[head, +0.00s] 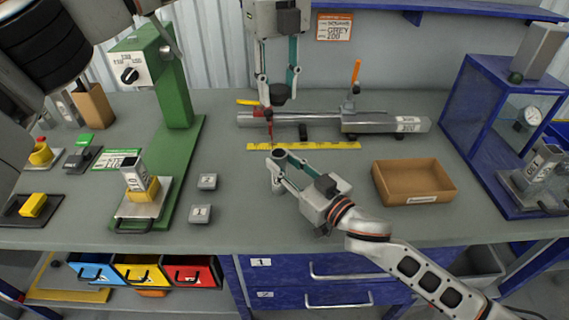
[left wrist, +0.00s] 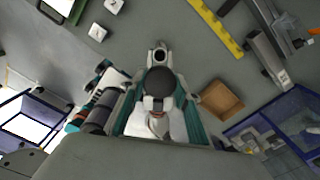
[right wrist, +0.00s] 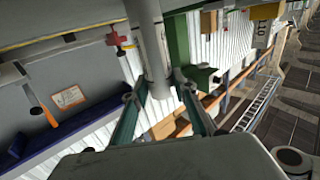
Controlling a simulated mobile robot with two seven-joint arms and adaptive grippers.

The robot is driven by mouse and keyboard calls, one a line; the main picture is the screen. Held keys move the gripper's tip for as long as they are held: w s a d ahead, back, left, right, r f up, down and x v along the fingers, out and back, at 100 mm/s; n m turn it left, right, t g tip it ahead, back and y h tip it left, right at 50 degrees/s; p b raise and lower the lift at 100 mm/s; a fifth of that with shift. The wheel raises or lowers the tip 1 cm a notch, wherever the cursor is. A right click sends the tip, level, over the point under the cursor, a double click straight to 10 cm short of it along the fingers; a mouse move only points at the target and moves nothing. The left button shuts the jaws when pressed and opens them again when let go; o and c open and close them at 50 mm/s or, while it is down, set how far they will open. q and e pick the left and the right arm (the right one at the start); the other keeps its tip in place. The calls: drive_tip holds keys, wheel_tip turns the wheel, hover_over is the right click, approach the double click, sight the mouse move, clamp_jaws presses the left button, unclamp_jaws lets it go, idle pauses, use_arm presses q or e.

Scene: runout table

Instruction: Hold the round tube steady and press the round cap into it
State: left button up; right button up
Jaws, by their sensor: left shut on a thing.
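The round tube (head: 275,177) stands upright near the middle of the table, its open mouth facing up. My right gripper (head: 283,168) is closed around its upper part; in the right wrist view the tube (right wrist: 152,50) runs between the two fingers. My left gripper (head: 279,88) is above and behind the tube, pointing down, shut on the black round cap (head: 279,98). The cap is clear of the tube, with a gap between them. In the left wrist view the dark cap (left wrist: 160,82) shows below the tube's open mouth (left wrist: 160,54).
A yellow ruler strip (head: 325,145) and a long metal profile with a clamp (head: 370,121) lie behind the tube. A brown tray (head: 413,182) is at right. Two numbered grey blocks (head: 201,213) and a green press (head: 170,110) are at left. The table front centre is clear.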

use_arm(q)
wheel_tip(320, 180, down, 6)
drive_tip(key=m, duration=0.4)
drive_tip(key=shift+f+m, duration=0.15)
drive_tip(key=shift+m, duration=0.15)
drive_tip(key=shift+f, duration=2.9)
drive_tip(key=shift+f, duration=0.9)
drive_tip(key=shift+r, duration=0.6)
drive_tip(key=shift+f, duration=0.6)
idle(1.1)
drive_tip(key=o, duration=1)
